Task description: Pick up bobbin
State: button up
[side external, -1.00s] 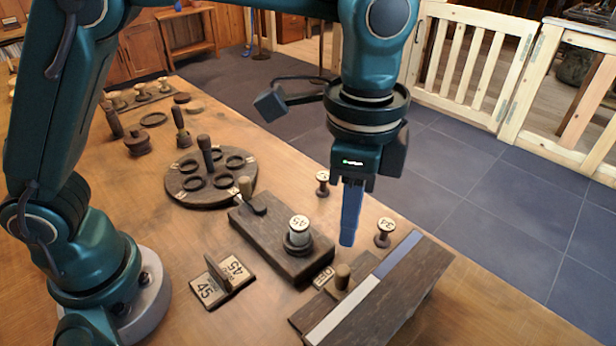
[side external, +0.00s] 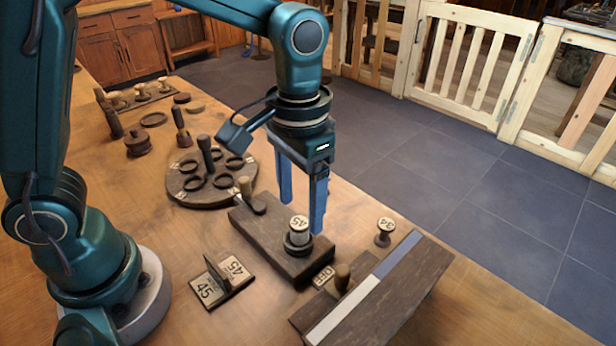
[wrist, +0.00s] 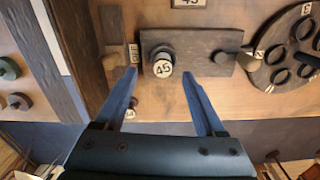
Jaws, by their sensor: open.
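A pale bobbin with a dark flanged base and a top marked 45 (side external: 299,229) stands upright on a dark wooden block (side external: 252,226). My gripper (side external: 302,215) points down with its two blue fingers spread and empty, close to the bobbin. In the wrist view the bobbin (wrist: 163,62) appears between the two open fingertips (wrist: 160,73). The fingers do not visibly touch it. Another spool marked 34 (side external: 384,231) stands on the table to the right.
A long dark beam with a pale and blue strip (side external: 400,290) lies at right. A round rack with rings and a post (side external: 190,197) is behind left. Spools and tools stand further back.

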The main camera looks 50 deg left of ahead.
aim_at(300, 222)
jog(key=shift+w+a+f, duration=0.1)
jog(key=shift+a+f, duration=0.1)
jog(key=shift+f, duration=2.3)
grip_shut()
